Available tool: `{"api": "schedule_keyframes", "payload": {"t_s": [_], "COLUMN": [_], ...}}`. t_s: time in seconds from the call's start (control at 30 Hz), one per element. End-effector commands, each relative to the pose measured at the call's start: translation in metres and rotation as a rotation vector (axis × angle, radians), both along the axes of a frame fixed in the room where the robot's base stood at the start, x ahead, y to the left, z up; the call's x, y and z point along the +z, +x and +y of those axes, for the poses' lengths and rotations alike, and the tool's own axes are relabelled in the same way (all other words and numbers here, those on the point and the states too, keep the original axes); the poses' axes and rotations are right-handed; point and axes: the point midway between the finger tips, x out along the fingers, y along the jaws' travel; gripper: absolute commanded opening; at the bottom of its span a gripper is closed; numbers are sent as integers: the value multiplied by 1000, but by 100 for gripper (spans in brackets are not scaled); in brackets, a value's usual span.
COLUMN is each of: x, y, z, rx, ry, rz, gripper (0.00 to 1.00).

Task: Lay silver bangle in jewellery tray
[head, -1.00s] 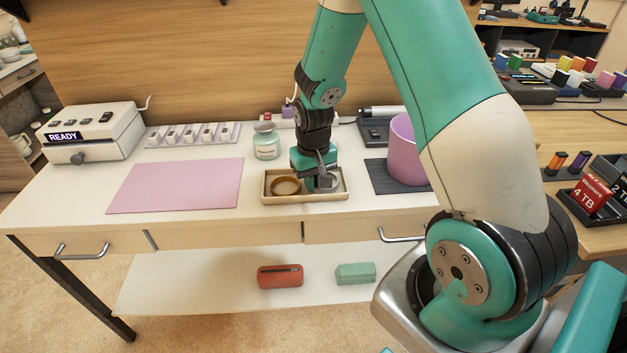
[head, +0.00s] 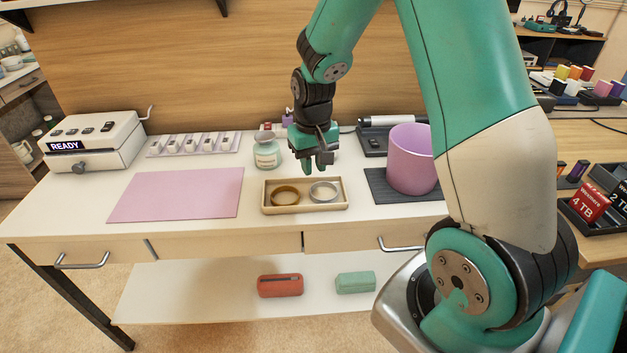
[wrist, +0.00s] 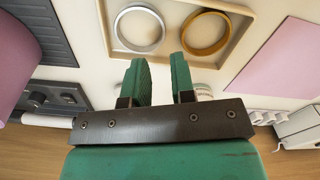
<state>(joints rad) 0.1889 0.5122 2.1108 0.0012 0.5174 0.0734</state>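The silver bangle (head: 324,191) lies flat in the right part of the shallow beige jewellery tray (head: 305,208). A gold bangle (head: 285,196) lies beside it in the left part. In the wrist view the silver bangle (wrist: 139,29) and gold bangle (wrist: 206,33) lie apart inside the tray (wrist: 185,59). My gripper (head: 315,166) is above and behind the tray, clear of both bangles. In the wrist view its two green fingers (wrist: 160,82) stand apart with nothing between them.
A pink mat (head: 178,195) lies left of the tray. A glass jar (head: 267,152) stands behind it. A purple cup (head: 411,160) stands on a dark mat (head: 384,188) to the right. A white machine reading READY (head: 95,142) stands at the far left.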

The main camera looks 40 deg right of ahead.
Motion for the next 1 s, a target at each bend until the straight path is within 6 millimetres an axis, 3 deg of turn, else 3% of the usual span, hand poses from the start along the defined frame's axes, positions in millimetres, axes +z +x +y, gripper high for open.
{"api": "schedule_keyframes", "payload": {"t_s": [0.1,0.27,0.37,0.43,0.57,0.7,0.83,1.0], "x": [23,39,55,74,115,145,158,162], "y": [1,0,-5,-18,-65,-135,-187,-213], "z": [0,1,20,50,122,182,209,219], "rx": [0,4,54,138,371,624,790,874], "ry": [-1,2,21,55,149,247,310,341], "rz": [-4,-1,-19,-41,-92,-132,-152,-158], "gripper": [24,24,24,24,24,24,24,24]}}
